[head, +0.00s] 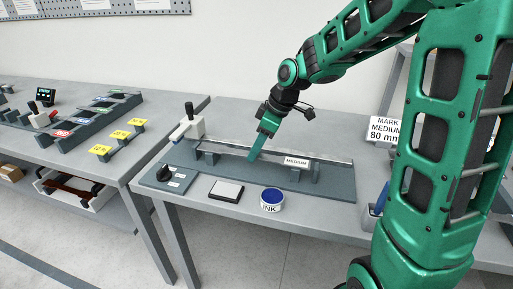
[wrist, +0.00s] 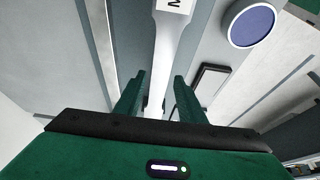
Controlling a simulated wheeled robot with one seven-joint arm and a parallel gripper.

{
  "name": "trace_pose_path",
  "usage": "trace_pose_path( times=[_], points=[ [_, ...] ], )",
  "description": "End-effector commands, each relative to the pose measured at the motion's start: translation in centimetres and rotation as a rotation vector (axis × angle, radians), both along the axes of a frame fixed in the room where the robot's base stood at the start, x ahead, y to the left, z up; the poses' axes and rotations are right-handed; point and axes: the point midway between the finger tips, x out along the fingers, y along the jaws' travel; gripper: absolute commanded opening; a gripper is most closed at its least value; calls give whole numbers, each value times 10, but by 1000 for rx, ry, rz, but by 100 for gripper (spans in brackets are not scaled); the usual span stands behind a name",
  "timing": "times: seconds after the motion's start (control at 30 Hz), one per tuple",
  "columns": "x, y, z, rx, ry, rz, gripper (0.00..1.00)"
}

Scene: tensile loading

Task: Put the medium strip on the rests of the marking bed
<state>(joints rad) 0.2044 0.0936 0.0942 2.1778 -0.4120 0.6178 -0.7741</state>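The medium strip (wrist: 165,55) is a pale bar with a wide end and a narrower middle. Its MEDIUM label (head: 296,161) shows at the right rest (head: 298,174) of the dark marking bed (head: 240,172) in the head view. The strip appears to lie along the bed across the rests; exact contact cannot be told. My gripper (head: 257,151) points down over the middle of the bed. In the wrist view, its two green fingers (wrist: 159,98) stand apart on either side of the strip's narrow part, with gaps visible. The left rest (head: 208,157) is left of my gripper.
An ink pot (head: 271,201) and a dark pad (head: 226,191) stand at the bed's front. A stamp press (head: 188,126) stands at its left end. A sign (head: 387,130) reads MARK MEDIUM 80 mm. A left table holds yellow-labelled rests (head: 117,138) and coloured trays.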

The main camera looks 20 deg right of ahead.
Motion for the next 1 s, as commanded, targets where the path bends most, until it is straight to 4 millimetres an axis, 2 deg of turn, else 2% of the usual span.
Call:
trace_pose_path(
  times=[0.3, 0.43, 0.57, 0.8, 1.0],
  points=[
    [0, 0, 1, -1, -1, 0, 42],
    [-1, -3, 9, -1, -3, -1, 42],
    [-5, -9, 26, -1, -4, -2, 42],
    [-15, -24, 72, -1, -5, -3, 42],
    [-23, -34, 100, 0, -2, -3, 42]
  ],
)
